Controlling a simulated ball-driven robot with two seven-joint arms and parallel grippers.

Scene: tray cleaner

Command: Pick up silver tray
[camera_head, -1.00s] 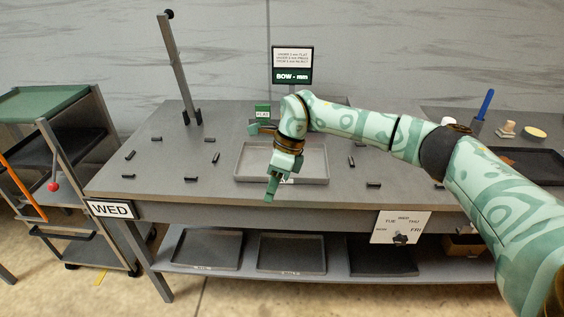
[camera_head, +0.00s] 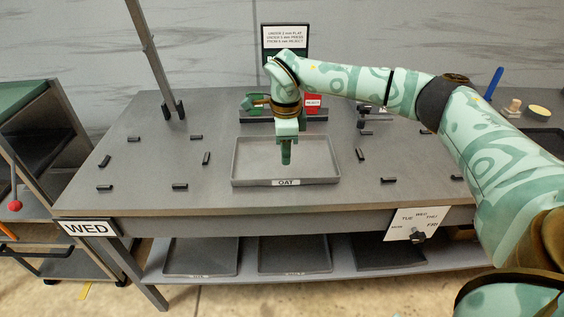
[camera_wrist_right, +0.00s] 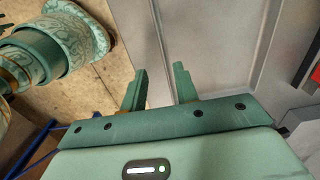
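The silver tray (camera_head: 245,178) is a shallow grey rectangular tray with an "OAT" label on its front wall, lying flat on the workbench in the head view. My right gripper (camera_head: 287,158) points down in front of the tray's interior in that view; its height above the tray is hard to judge. In the right wrist view my right gripper (camera_wrist_right: 160,78) has its two fingers apart with nothing between them. A pale grey surface with raised edges lies beyond the fingertips there. My arm hides part of the tray's back. My left gripper is not in view.
Several small black blocks stand on the workbench (camera_head: 130,195) around the tray. Behind it are a sign (camera_head: 285,36) and a red "REJECT" block (camera_head: 312,103). A dark post (camera_head: 150,50) stands back left. Trays lie on the lower shelf; a cart stands left.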

